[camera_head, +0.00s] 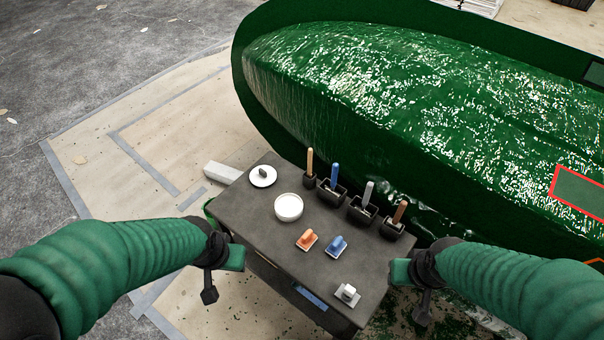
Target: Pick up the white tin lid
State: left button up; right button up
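The white tin lid (263,176) is a round white disc with a dark grey knob on top. It lies flat near the far left corner of the dark table (240,212). A round white tin (289,207) stands just in front of it, to the right, apart from it. My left gripper (222,277) is beyond the table's left edge, nearer to me than the lid and not touching it. Its two prongs look spread, with nothing between them. My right gripper (411,291) is off the table's right edge, also spread and empty.
Several black holders with upright handles, one blue (334,174), line the far edge. An orange-handled block (307,240), a blue-handled block (337,245) and a white-based block (347,294) lie nearer. The green hull mould (330,125) rises close behind the table.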

aim_at(263, 176)
jog(key=i+j+z, duration=0.1)
jog(key=j+z, duration=0.65)
jog(key=z, duration=0.2)
jog(key=j+z, duration=0.45)
jog(key=k+j+z, duration=0.15)
jog(key=j+z, duration=0.15)
jog(key=z, duration=0.2)
jog(key=k+j, duration=0.1)
jog(key=j, duration=0.35)
jog(key=j+z, duration=0.1)
jog(key=j, duration=0.35)
jog(key=k+j, duration=0.2)
jog(key=j, duration=0.2)
jog(key=k+j+z, duration=0.1)
jog(key=j, duration=0.35)
